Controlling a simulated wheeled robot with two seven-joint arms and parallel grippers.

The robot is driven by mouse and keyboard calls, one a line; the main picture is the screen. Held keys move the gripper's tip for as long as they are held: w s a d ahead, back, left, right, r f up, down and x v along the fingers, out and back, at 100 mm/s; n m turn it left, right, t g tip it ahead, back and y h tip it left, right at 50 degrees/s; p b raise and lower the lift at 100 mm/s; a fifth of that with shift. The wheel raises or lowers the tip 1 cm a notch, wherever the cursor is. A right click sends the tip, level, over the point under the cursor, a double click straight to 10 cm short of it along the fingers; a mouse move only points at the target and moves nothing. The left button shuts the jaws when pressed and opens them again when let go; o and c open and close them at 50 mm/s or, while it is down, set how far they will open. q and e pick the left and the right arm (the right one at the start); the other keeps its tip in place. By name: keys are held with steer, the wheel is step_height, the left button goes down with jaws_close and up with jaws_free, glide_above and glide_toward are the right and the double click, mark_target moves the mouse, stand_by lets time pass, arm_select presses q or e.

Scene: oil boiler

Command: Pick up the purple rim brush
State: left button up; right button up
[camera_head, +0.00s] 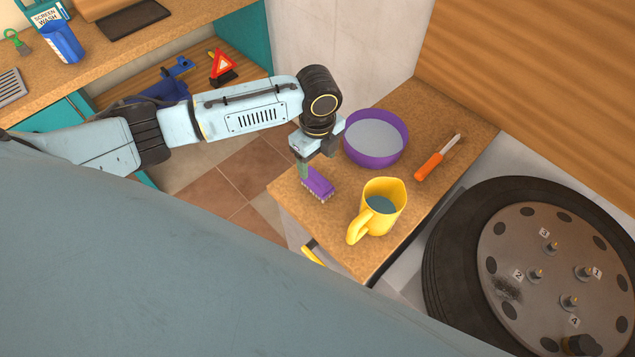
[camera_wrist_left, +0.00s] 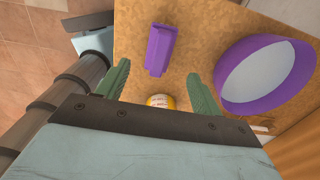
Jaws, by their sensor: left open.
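The purple rim brush (camera_head: 318,184) lies on the cork-coloured worktop near its left edge, bristles showing along its near side. My left gripper (camera_head: 314,163) is just above and behind it in the head view. In the left wrist view the brush (camera_wrist_left: 160,48) is ahead of the two green fingers, roughly centred between their lines. The left gripper (camera_wrist_left: 160,82) is open and empty there, and I see no contact with the brush. The gripper hides part of the brush's far end in the head view. My right gripper is not in view.
A purple bowl (camera_head: 376,139) stands close right of the gripper. A wheel (camera_head: 548,262) is beyond the worktop. Open floor lies left.

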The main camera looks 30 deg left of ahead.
mark_target(317, 176)
arm_select(q)
step_height(317, 176, down, 9)
steer(key=shift+f+b, duration=0.15)
steer(key=shift+b, duration=0.15)
steer(key=shift+c, duration=0.3)
steer(key=c, duration=1)
steer(key=shift+c, duration=0.2)
step_height(317, 176, up, 10)
steer(key=shift+r+p, duration=0.1)
steer(key=shift+p, duration=0.4)
